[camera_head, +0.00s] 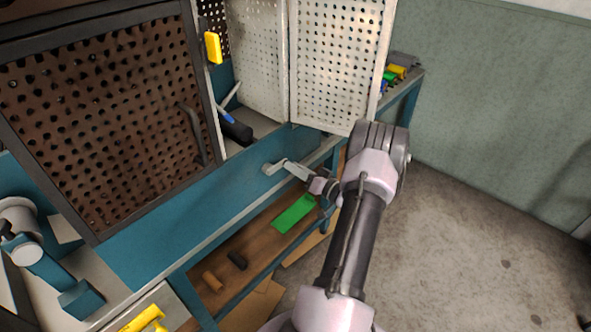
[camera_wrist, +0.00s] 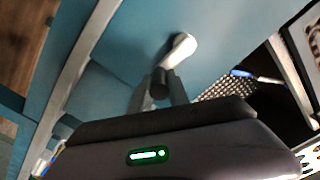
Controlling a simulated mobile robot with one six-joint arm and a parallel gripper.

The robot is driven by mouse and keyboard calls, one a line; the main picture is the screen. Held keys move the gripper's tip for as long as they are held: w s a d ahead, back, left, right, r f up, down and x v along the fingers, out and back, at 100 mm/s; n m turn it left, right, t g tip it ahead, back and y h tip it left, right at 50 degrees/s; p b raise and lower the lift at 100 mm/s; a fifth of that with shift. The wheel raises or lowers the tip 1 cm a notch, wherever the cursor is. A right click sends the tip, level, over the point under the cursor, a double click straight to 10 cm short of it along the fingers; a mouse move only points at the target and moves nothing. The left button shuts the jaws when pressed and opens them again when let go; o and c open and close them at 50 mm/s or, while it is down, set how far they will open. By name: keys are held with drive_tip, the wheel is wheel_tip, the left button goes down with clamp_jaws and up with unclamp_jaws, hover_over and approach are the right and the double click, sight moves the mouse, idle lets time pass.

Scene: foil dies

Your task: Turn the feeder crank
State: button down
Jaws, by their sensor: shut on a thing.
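The feeder crank (camera_head: 271,168) is a small pale grey arm at the blue front of the bench in the head view. In the wrist view the crank (camera_wrist: 183,46) shows as a whitish arm with a rounded end, against the blue panel, with a dark grip at its near end. My gripper (camera_wrist: 158,88) is shut on that dark grip, one finger on each side. In the head view my gripper (camera_head: 291,169) reaches the crank from the right, and its fingertips are too small to make out clearly.
A perforated dark door (camera_head: 105,110) stands at the left, with open pale perforated panels (camera_head: 340,60) behind. A green piece (camera_head: 294,213) lies on the lower wooden shelf (camera_head: 255,238). A yellow tool (camera_head: 145,320) is at the front. Concrete floor (camera_head: 470,230) is clear at right.

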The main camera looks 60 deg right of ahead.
drive_tip(key=c, duration=1.3)
unclamp_jaws()
drive_tip(key=shift+o, duration=0.2)
drive_tip(key=p+v, duration=0.4)
drive_tip(key=v, duration=1.3)
drive_tip(key=shift+s+a, duration=0.15)
